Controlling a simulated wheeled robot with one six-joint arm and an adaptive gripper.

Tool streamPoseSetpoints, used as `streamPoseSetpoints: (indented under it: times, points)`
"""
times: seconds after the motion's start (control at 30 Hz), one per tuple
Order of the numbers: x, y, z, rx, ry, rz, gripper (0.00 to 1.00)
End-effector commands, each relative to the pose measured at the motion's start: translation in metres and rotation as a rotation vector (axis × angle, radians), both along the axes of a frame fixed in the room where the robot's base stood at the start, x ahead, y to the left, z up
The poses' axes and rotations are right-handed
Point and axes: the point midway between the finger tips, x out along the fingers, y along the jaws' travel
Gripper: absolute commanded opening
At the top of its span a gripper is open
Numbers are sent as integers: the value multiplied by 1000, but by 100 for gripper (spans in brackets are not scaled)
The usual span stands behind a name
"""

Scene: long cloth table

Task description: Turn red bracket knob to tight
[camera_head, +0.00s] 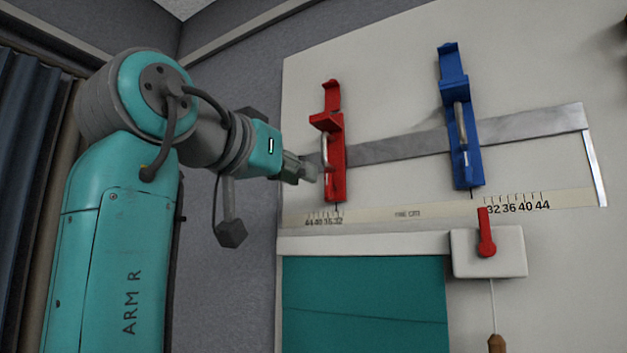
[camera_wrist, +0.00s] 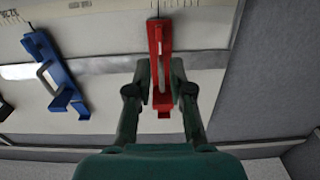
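The red bracket (camera_head: 336,178) is fixed on the metal rail on the upright white board. A pale metal piece, likely its knob or handle (camera_head: 325,150), stands out from its front. My gripper (camera_head: 313,170) is at the bracket's left side, close to that piece. In the wrist view the red bracket (camera_wrist: 156,36) is straight ahead, with the pale piece (camera_wrist: 159,77) between the fingers. My gripper (camera_wrist: 160,75) is open, with a finger on each side. Contact cannot be made out. No tight mark is readable.
A blue bracket (camera_head: 460,118) with a similar handle is on the rail to the right; it also shows in the wrist view (camera_wrist: 58,72). A numbered scale strip (camera_head: 440,208) runs below the rail. A white box (camera_head: 462,262) with a red lever (camera_head: 486,235) sits lower right.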

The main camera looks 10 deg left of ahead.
Motion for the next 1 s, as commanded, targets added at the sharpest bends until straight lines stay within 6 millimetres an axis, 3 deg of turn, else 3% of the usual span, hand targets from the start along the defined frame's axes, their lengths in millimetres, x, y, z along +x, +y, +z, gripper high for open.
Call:
streamPoseSetpoints:
  times: [0.1, 0.3, 1.0]
  points:
    - [-16, 7, 0, 1, 0, 2, 21]
    - [-29, 11, 0, 0, 1, 0, 21]
    - [-30, 11, 0, 0, 1, -1, 21]
